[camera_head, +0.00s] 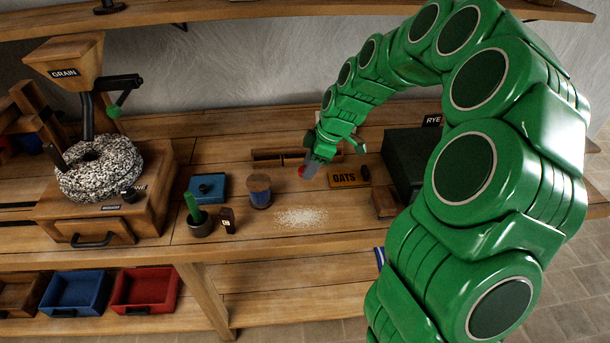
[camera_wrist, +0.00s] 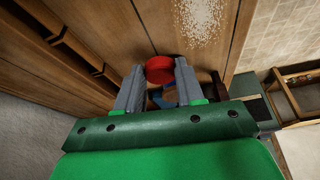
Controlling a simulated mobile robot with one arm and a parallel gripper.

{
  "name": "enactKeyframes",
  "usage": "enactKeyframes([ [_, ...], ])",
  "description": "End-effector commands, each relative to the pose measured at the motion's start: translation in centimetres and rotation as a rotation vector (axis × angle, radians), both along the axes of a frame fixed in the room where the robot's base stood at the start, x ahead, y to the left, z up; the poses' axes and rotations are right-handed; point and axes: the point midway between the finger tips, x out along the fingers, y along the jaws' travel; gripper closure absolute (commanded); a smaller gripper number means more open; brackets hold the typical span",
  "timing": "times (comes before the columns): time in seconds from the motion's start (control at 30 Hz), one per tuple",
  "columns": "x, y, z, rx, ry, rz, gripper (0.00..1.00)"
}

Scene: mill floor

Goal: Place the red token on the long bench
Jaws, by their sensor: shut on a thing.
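The red token (camera_wrist: 160,69) is a small red disc between the fingertips of my gripper (camera_wrist: 159,82) in the wrist view. My gripper is shut on it. In the head view, the red token (camera_head: 302,171) shows as a small red spot at the tip of my gripper (camera_head: 308,170). The long bench (camera_head: 265,233) is the wooden bench along the wall. My gripper is over the bench, near its back; whether the token touches the wood I cannot tell.
A stone grain mill (camera_head: 100,168) stands left, a dark RYE box (camera_head: 408,160) right. Bare wood lies in front.

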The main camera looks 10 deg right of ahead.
Motion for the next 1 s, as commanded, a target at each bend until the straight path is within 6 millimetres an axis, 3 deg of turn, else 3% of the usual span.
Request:
enactKeyframes([
  [0.5,4.6,0.6,-4.9,-0.001,0.001,0.000,0.91],
  [0.87,5.6,0.7,-6.1,0.000,0.000,0.001,0.91],
  [1.0,5.9,0.7,-7.5,0.000,0.002,0.000,0.91],
])
